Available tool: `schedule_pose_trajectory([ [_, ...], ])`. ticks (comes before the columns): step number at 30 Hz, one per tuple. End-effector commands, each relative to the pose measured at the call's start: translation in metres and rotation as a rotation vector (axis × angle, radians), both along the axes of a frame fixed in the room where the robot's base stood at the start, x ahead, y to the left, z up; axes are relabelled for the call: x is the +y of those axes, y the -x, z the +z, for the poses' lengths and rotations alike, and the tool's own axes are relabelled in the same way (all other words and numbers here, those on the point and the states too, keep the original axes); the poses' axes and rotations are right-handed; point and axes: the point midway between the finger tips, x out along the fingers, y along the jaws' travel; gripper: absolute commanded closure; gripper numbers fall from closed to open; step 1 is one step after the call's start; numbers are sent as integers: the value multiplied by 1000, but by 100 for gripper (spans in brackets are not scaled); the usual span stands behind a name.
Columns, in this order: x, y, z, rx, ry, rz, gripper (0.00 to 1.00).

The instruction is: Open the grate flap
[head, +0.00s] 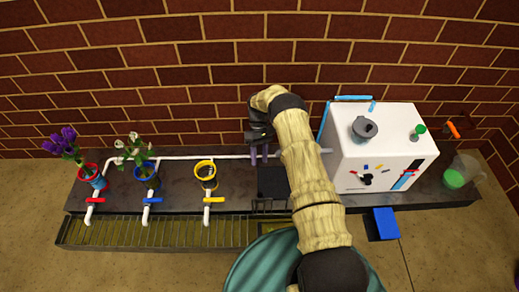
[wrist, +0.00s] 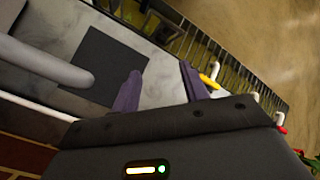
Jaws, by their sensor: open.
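A long slatted grate (head: 150,233) runs along the front of the dark stone counter, and its slats also show in the wrist view (wrist: 235,85). I cannot make out a separate flap in it; my arm hides part of the counter near the grate's right end. My gripper (head: 258,154) is over the back of the counter, left of the white machine, well behind the grate. In the wrist view my gripper's two purple fingers (wrist: 160,85) are apart with nothing between them. A dark square plate (head: 271,183) lies on the counter close by the fingers.
A white pipe (head: 180,157) feeds taps with red, blue and yellow handles. Red, blue and yellow-rimmed pots (head: 205,170) stand behind them, two with flowers. A white machine (head: 385,145) stands right, a blue box (head: 382,223) at the front. A green ribbed bin (head: 262,265) is nearest.

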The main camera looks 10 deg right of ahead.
Motion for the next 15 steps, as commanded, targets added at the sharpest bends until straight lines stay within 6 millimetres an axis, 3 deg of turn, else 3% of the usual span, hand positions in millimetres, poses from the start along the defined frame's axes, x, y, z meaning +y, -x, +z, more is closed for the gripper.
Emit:
schedule_pose_trajectory([
  [6, -1, -12, 15, 1, 1, 2, 55],
  [15, -1, -13, 17, 1, 1, 4, 55],
])
